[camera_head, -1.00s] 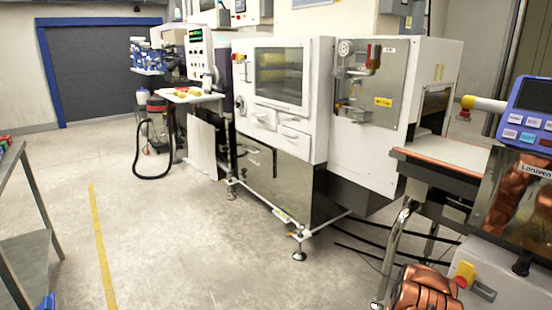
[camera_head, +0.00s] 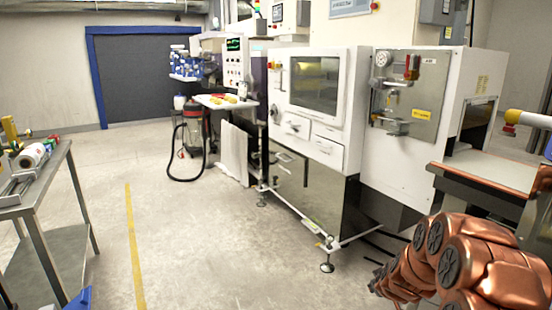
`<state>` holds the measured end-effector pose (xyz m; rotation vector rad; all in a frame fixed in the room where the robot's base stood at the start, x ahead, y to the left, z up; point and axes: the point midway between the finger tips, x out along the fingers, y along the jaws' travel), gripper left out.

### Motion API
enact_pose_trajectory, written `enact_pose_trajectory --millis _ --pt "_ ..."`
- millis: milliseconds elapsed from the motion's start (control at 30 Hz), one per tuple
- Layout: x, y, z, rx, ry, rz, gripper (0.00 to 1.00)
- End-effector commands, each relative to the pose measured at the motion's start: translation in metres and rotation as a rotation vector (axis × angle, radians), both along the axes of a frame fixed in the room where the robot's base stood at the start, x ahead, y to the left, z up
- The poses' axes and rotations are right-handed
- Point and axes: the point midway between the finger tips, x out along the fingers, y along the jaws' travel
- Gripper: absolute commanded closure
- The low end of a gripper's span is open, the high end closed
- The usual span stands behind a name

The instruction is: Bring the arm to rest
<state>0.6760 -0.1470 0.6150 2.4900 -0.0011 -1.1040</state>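My copper-coloured arm (camera_head: 478,262) reaches in from the lower right corner of the head view, with its rounded joints and dark round caps showing. It is bent, and its links lie in front of the base of the conveyor machine at the right. My gripper cannot be made out in this view, so its fingers and anything in them are hidden.
A conveyor belt (camera_head: 492,178) stands at the right, close behind my arm. A large white machine (camera_head: 404,160) fills the middle right. A metal workbench (camera_head: 32,192) with several items stands at the left. The floor (camera_head: 200,240) between is clear, with a yellow line (camera_head: 133,240).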

Motion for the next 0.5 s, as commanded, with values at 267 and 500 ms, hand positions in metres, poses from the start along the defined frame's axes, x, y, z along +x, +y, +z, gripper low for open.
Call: enact_pose_trajectory --millis 267,500 --pt "-0.058 0.075 0.043 0.177 0.149 0.046 0.58" --pt "-0.132 0.122 0.071 0.276 0.319 0.045 0.58"
